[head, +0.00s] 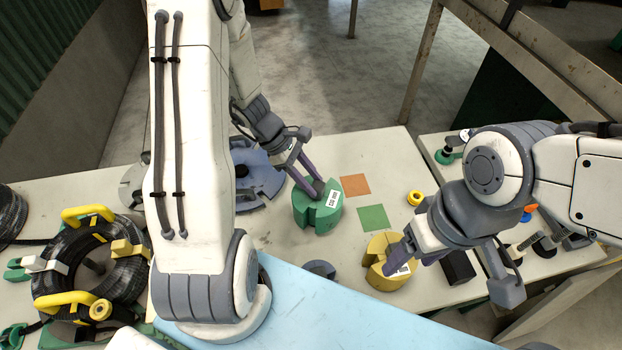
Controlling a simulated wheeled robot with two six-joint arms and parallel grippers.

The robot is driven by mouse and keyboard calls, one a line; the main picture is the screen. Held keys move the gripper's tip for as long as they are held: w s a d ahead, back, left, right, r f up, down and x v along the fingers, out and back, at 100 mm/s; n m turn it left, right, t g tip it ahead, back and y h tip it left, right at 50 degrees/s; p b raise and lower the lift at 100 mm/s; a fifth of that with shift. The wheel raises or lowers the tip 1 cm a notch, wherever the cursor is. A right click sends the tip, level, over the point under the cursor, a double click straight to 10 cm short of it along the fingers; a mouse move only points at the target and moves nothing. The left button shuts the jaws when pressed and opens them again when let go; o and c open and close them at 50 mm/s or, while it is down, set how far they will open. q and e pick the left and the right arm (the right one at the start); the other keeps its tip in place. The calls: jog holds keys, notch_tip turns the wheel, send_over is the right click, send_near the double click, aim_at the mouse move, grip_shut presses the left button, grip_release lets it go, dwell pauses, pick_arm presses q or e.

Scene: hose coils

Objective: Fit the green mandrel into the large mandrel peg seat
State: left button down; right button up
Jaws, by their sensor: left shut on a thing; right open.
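The green mandrel (312,213), a split round block with a white label, stands upright on the pale table. My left gripper (314,188) reaches down from the upper left and is shut on its top. The mandrel's underside is hidden, so I cannot tell whether it touches the table. A blue-grey round fixture (262,188) lies left of it, partly behind my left arm. I cannot tell whether this is the large mandrel peg seat. My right gripper (404,254) is open at a yellow mandrel (379,272), overlapping its right side in the picture.
Orange (355,185) and green (373,218) squares lie right of the green mandrel. A yellow ring (415,198) and black block (458,267) are further right. A black hose coil (126,278) with yellow clamps sits left. A light-blue panel (330,318) covers the front.

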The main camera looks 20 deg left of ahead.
pick_arm(q)
jog(key=shift+f+b, duration=1.05)
jog(key=shift+f, duration=0.2)
dwell(0.3)
jog(key=shift+c, duration=1)
grip_release()
jog(key=shift+a+r, duration=0.1)
jog(key=shift+r, duration=0.1)
jog(key=shift+p+v, duration=2.05)
jog(key=shift+v, duration=0.05)
jog(key=b+v, duration=0.1)
jog(key=v, duration=0.9)
jog(key=shift+b, duration=0.3)
